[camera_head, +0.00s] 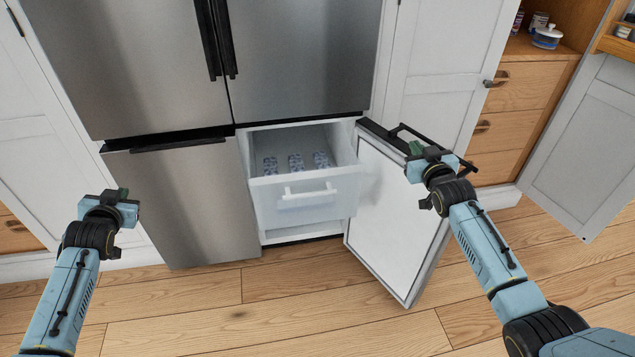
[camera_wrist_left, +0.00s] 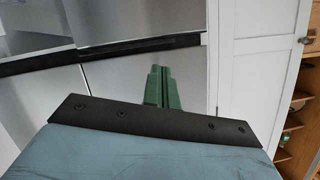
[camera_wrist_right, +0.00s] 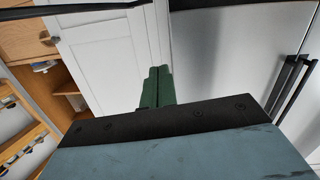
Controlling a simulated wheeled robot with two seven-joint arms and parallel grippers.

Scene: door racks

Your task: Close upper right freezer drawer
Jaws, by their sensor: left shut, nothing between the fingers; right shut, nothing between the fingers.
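The upper right freezer drawer (camera_head: 306,198) is pulled out of the fridge's lower right compartment. It has a white front with a pale bar handle (camera_head: 308,195), and several small patterned packs (camera_head: 296,163) lie inside. The freezer door (camera_head: 393,218) on that side stands open, swung out to the right. My left gripper (camera_head: 122,193) is shut and empty, in front of the closed lower left door and well left of the drawer. My right gripper (camera_head: 416,149) is shut and empty, right of the drawer and by the top of the open door. The green fingertips show together in both wrist views.
The closed lower left freezer door (camera_head: 187,200) is beside the drawer. Wooden drawers (camera_head: 510,88) and an open white cabinet door (camera_head: 588,150) are at the right. Wooden floor (camera_head: 270,310) in front of the fridge is clear.

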